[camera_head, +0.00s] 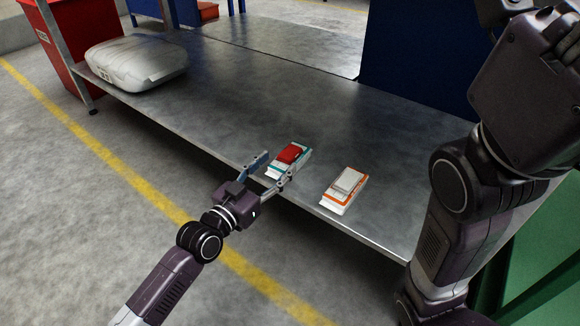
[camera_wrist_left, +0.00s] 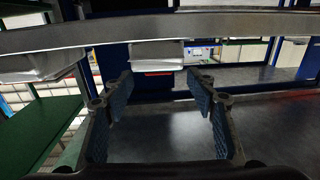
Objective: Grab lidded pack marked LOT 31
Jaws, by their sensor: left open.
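Two small lidded packs lie near the front edge of the metal table. One is white and teal with a red lid (camera_head: 290,154); the other is white and orange with a pale grey lid (camera_head: 345,189), to its right. I cannot read a lot mark on either. My left gripper (camera_head: 269,173) is open at the near end of the red-lidded pack, its fingers spread towards either side. In the left wrist view, which looks upside down, the red-lidded pack (camera_wrist_left: 157,53) shows beyond and between the open fingers (camera_wrist_left: 160,88). The grey-lidded pack (camera_wrist_left: 42,66) is at left.
A plump pale sack (camera_head: 135,62) lies at the table's far left. A red bin (camera_head: 66,50) stands beyond that end. A blue panel (camera_head: 425,60) rises at the back. My right arm covers the right side. The table (camera_head: 250,95) behind the packs is clear.

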